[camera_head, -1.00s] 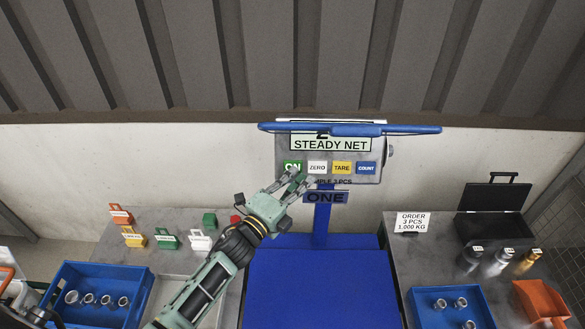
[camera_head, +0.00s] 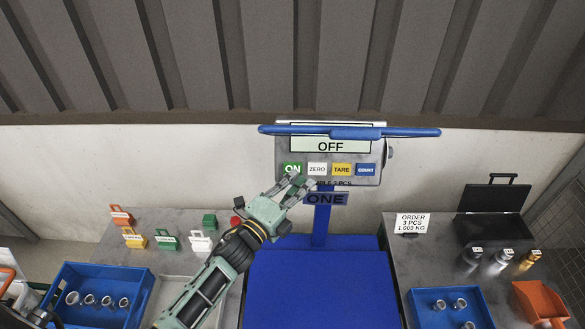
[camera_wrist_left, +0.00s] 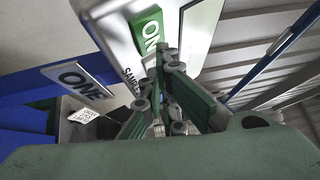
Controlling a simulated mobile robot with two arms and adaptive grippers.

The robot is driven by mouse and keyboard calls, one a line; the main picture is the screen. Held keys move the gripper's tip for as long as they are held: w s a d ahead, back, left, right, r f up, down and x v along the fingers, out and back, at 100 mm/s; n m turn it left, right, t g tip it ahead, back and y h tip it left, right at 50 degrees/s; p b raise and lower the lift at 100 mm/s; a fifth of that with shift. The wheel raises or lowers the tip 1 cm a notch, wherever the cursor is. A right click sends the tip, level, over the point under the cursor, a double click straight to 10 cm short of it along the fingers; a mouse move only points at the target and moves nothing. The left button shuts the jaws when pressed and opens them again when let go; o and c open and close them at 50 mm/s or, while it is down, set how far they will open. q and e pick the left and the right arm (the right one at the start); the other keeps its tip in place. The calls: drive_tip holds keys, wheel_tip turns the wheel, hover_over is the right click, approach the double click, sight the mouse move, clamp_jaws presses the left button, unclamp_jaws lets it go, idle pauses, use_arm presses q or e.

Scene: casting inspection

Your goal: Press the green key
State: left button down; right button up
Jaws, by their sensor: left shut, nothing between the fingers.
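The green ON key (camera_head: 292,169) is the leftmost key on the grey scale panel, beside the white ZERO key (camera_head: 317,169), the yellow TARE key (camera_head: 342,169) and the blue COUNT key (camera_head: 366,169). The display (camera_head: 330,146) reads OFF. My left gripper (camera_head: 299,183) is shut and empty, with its fingertips just below and at the lower edge of the green key. In the left wrist view the green key (camera_wrist_left: 151,31) shows right beyond the fingertips (camera_wrist_left: 164,52); I cannot tell whether they touch it. My right gripper is not in view.
A blue bar (camera_head: 400,132) crosses the panel top. The blue scale platform (camera_head: 318,290) below is empty. Blue bins (camera_head: 140,300) with metal rings stand left and right. An order card (camera_head: 412,223) stands on the right table.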

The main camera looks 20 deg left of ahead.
use_arm(q)
drive_tip(key=s+p, duration=0.1)
drive_tip(key=s+d+r, duration=0.1)
drive_tip(key=s, duration=0.1)
drive_tip(key=s+r+p, duration=0.1)
drive_tip(key=s, duration=0.1)
drive_tip(key=shift+d+r+p, duration=0.2)
drive_tip(key=shift+p, duration=0.15)
idle(0.3)
